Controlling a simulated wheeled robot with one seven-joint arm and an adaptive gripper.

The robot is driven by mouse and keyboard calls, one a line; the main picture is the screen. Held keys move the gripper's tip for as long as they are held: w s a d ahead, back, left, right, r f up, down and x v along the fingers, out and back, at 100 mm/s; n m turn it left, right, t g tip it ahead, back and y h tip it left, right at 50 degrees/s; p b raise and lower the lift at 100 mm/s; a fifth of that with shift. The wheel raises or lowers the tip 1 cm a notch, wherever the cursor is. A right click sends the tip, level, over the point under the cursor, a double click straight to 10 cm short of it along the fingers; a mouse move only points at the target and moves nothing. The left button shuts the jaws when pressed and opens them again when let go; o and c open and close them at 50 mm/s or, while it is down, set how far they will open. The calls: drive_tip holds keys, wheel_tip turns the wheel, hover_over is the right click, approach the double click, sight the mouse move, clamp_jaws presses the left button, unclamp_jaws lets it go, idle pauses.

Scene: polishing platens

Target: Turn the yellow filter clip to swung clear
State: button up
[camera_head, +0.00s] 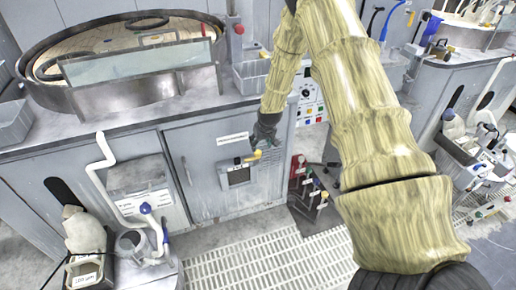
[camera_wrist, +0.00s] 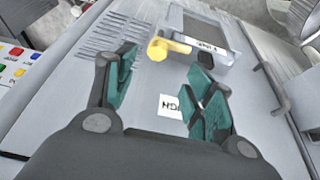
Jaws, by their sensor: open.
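The yellow filter clip (camera_wrist: 165,48) is on the grey cabinet front, beside a framed filter panel (camera_wrist: 210,38) with a small label. In the head view the clip (camera_head: 252,156) shows just below my gripper (camera_head: 265,130), at the upper right of the framed panel (camera_head: 238,176). In the wrist view my gripper (camera_wrist: 163,85) is open, its teal fingers apart with nothing between them. The clip lies past the fingertips, roughly in line with the gap. I cannot tell the exact distance to the clip.
A vent grille (camera_wrist: 105,35) and a white label (camera_wrist: 170,106) are on the same cabinet front. A cabinet handle (camera_head: 186,170) stands to the left of the panel. A button panel (camera_head: 309,98) is to the right. Floor grating (camera_head: 250,262) lies below.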

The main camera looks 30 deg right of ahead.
sight(258, 152)
drive_tip(key=shift+w+d+p+x, duration=0.15)
drive_tip(key=shift+p+x, duration=0.35)
drive_tip(key=shift+x, duration=1.25)
drive_tip(key=shift+w+d+p+x, duration=0.15)
drive_tip(key=shift+p+x, duration=0.3)
drive_tip(key=shift+x, duration=1.25)
drive_tip(key=shift+w+p+x, duration=0.15)
drive_tip(key=shift+p+x, duration=0.35)
drive_tip(key=shift+x, duration=1.25)
drive_tip(key=shift+r, duration=0.15)
drive_tip(key=c, duration=1)
